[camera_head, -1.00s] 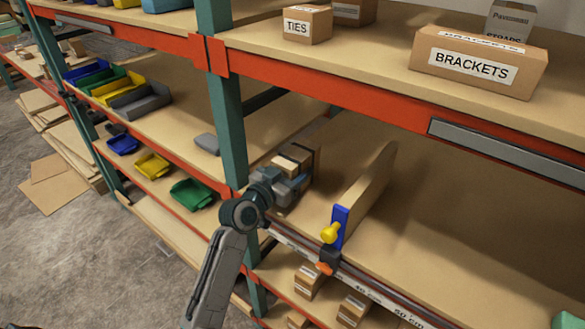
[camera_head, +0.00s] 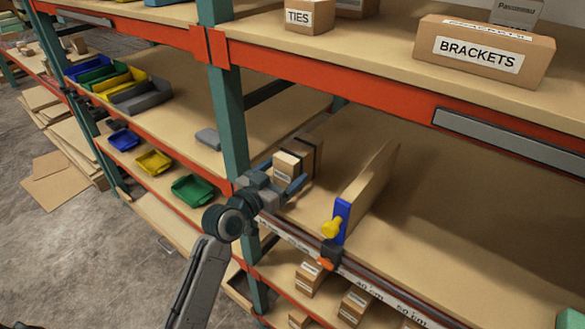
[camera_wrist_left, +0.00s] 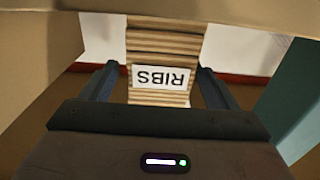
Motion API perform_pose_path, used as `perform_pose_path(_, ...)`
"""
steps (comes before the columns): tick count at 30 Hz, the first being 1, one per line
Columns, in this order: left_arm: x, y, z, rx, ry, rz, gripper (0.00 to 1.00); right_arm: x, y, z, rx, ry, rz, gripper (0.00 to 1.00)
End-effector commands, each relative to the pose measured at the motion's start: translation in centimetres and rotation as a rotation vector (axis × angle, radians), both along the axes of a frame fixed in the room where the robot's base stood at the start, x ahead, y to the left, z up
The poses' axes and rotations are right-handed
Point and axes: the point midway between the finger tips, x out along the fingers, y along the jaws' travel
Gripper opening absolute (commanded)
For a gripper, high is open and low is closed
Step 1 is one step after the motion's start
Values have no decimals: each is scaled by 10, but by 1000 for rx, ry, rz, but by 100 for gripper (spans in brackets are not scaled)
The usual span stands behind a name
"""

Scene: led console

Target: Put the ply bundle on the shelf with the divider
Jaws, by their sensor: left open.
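The ply bundle (camera_head: 287,166) stands on the middle shelf board, left of the divider (camera_head: 371,182) and close to the teal upright. In the left wrist view the bundle (camera_wrist_left: 163,45) is a layered stack with a white label reading RIBS, upside down. The divider is a wooden panel with a blue front bracket and a yellow knob. A clear gap separates it from the bundle. My left gripper (camera_head: 284,190) is open in front of the bundle, its fingers pointing into the shelf. In the left wrist view the fingers (camera_wrist_left: 158,85) stand apart either side, with gaps.
A teal upright (camera_head: 231,130) stands just left of my gripper. The red beam (camera_head: 345,82) and upper shelf with the BRACKETS box (camera_head: 482,55) hang above. Small boxes (camera_head: 355,304) sit on the shelf below. The board right of the divider is bare.

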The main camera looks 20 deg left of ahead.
Motion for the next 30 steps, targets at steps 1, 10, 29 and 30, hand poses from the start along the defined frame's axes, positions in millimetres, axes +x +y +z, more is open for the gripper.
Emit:
perform_pose_path(1,-13,4,-4,5,0,-1,82,0,0,-7,0,0,0,34)
perform_pose_path(10,-60,22,-1,2,0,-1,82,0,-1,-16,-1,0,0,34)
perform_pose_path(29,-69,24,0,-1,0,-1,82,0,-1,-17,-1,1,0,34)
perform_pose_path(30,-70,24,-1,1,5,-1,82,0,-1,-17,-1,1,0,34)
